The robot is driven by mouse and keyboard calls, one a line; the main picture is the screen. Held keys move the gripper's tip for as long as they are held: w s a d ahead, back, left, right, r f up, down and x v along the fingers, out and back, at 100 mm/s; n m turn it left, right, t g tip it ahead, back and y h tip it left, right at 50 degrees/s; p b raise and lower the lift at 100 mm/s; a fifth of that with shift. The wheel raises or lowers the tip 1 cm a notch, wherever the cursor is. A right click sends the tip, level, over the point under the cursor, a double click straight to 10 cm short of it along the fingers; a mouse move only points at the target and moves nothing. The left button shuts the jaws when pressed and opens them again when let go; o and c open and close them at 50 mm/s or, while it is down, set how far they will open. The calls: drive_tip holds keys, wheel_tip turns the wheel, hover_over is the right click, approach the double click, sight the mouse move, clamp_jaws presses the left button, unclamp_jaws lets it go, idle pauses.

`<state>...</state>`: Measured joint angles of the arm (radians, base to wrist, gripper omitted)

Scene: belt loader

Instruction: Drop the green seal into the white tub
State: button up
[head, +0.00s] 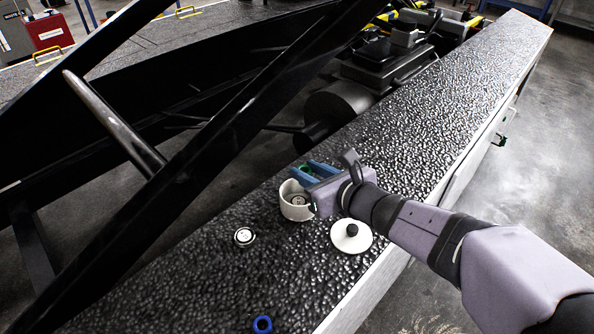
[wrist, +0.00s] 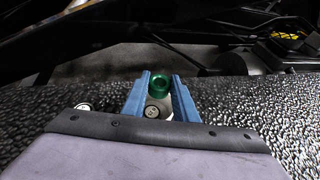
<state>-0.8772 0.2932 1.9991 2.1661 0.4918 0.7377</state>
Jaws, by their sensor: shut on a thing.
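The green seal (wrist: 159,86) is a small ring held between the blue fingers of my gripper (wrist: 160,92) in the wrist view. In the head view, my gripper (head: 312,172) is just above the white tub (head: 297,210), and a bit of the green seal (head: 305,168) shows between the fingers. The tub is open at the top and stands on the black textured surface, with a small round piece inside it. In the wrist view, that round piece (wrist: 153,112) shows below the seal. My gripper hides part of the tub's rim.
A white lid with a black knob (head: 351,237) lies right of the tub. Black beams (head: 200,150) rise on the left. The textured ledge (head: 440,120) is clear towards the back.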

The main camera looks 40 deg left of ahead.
drive_tip(key=shift+w+f, duration=0.1)
drive_tip(key=shift+f, duration=0.15)
drive_tip(key=shift+f+b, duration=2.35)
drive_tip(key=shift+f, duration=0.5)
drive_tip(key=o, duration=1.1)
drive_tip(key=shift+d, duration=0.2)
drive_tip(key=v, duration=0.7)
